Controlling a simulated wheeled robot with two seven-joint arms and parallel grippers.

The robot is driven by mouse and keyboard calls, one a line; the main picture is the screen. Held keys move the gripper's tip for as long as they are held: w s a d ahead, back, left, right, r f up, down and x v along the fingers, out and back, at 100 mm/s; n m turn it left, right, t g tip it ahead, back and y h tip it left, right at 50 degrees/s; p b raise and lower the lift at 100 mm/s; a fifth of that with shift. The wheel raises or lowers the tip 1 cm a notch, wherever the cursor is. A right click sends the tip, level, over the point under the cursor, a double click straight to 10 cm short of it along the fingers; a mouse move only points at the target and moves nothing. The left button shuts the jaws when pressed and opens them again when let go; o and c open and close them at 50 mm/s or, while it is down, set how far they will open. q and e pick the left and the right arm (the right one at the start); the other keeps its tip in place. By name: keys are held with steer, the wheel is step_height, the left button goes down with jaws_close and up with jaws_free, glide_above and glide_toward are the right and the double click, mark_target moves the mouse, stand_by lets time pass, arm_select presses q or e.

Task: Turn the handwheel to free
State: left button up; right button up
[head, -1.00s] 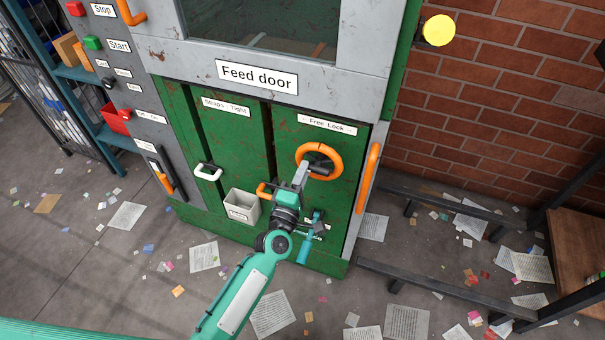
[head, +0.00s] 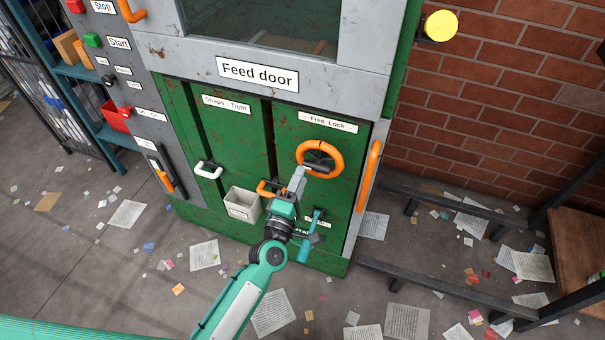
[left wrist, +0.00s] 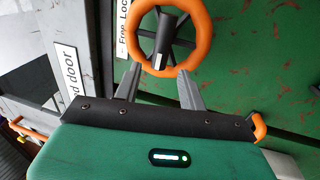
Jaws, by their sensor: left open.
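The orange handwheel (head: 337,156) is on the green panel below the "Free Lock" label (head: 328,121). It also shows in the left wrist view (left wrist: 145,45), with dark spokes and a dark hub post (left wrist: 164,42). My left gripper (head: 303,172) is just in front of the wheel's lower left part in the head view. In the left wrist view its two grey fingers (left wrist: 158,84) are spread apart, pointing at the lower rim, with nothing held between them. Whether a fingertip touches the rim I cannot tell. My right gripper is not in view.
An orange upright handle (head: 368,176) is right of the wheel. A white handle (head: 208,171), a grey bin (head: 242,203) and a teal lever (head: 310,240) are on the panel's lower part. Dark rails (head: 440,290) stand at the right; papers litter the floor.

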arm_select(q)
steer(key=b+v, duration=0.1)
steer(key=v, duration=1)
steer(key=shift+b, duration=0.35)
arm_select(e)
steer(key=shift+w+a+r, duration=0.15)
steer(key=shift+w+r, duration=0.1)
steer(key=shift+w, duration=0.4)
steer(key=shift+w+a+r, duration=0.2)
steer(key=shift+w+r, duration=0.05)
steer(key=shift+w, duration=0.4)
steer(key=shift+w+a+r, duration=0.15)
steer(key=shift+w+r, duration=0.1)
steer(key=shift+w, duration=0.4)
arm_select(q)
steer(key=shift+w+f, duration=0.1)
